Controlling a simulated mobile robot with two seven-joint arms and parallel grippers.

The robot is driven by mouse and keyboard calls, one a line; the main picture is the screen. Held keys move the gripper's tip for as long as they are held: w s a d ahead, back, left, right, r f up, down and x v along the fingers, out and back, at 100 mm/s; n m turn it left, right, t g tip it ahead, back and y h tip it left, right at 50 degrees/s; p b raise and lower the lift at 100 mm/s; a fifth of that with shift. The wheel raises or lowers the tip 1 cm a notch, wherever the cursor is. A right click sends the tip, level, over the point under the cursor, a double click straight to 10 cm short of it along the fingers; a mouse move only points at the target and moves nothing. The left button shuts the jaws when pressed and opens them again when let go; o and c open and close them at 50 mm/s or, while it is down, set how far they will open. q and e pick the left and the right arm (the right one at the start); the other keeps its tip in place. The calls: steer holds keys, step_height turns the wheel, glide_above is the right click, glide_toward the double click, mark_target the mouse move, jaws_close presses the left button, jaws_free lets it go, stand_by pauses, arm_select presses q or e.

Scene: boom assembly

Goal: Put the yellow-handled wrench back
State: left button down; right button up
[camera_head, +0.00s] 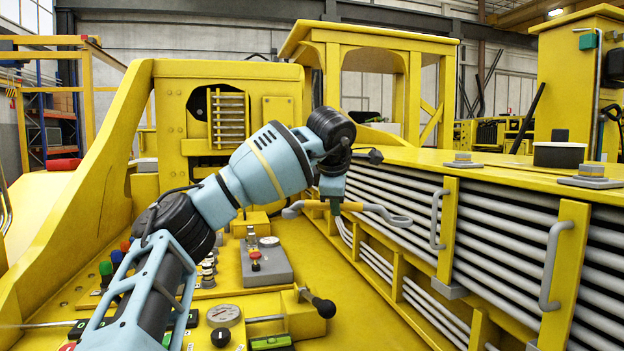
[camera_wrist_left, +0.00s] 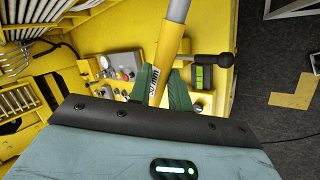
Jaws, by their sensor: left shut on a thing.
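The yellow-handled wrench (camera_head: 318,205) is held level above the yellow deck, with its grey ends sticking out on both sides of my left gripper (camera_head: 336,207). In the left wrist view, its yellow handle (camera_wrist_left: 168,55) runs between the green fingertips of the left gripper (camera_wrist_left: 160,90), which is shut on it. Its far upper end runs out of that view. A yellow holder with several silver bars (camera_head: 229,117), which look like wrenches, stands on the back panel. A similar row of silver bars (camera_wrist_left: 18,100) shows at the left of the wrist view. My right gripper is not in view.
A grey control box with a red button (camera_head: 257,262), gauges and a black-knobbed lever (camera_head: 322,306) stand on the deck below. A long bank of grey pipes (camera_head: 500,235) with grey handles borders the right. A sloping yellow wall (camera_head: 75,215) rises at left.

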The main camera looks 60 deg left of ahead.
arm_select(q)
steer(key=w+d+f+m+t+h, duration=0.3)
steer(key=d+f+m+h, duration=0.5)
steer(key=d+f+m, duration=0.85)
steer(key=s+d+f+m+g+h, duration=0.2)
steer(key=s+d+f+m+g, duration=0.2)
steer(key=d, duration=0.6)
steer(key=s+d+f+m+g+h, duration=0.2)
steer(key=s+d+f+m, duration=0.4)
steer(key=d+f, duration=0.3)
steer(key=shift+s+d+f+g+h, duration=0.15)
steer(key=shift+s+d+g+h, duration=0.15)
steer(key=shift+s+d+g, duration=0.45)
steer(key=shift+w+a+m, duration=0.15)
steer(key=shift+w+m, duration=0.1)
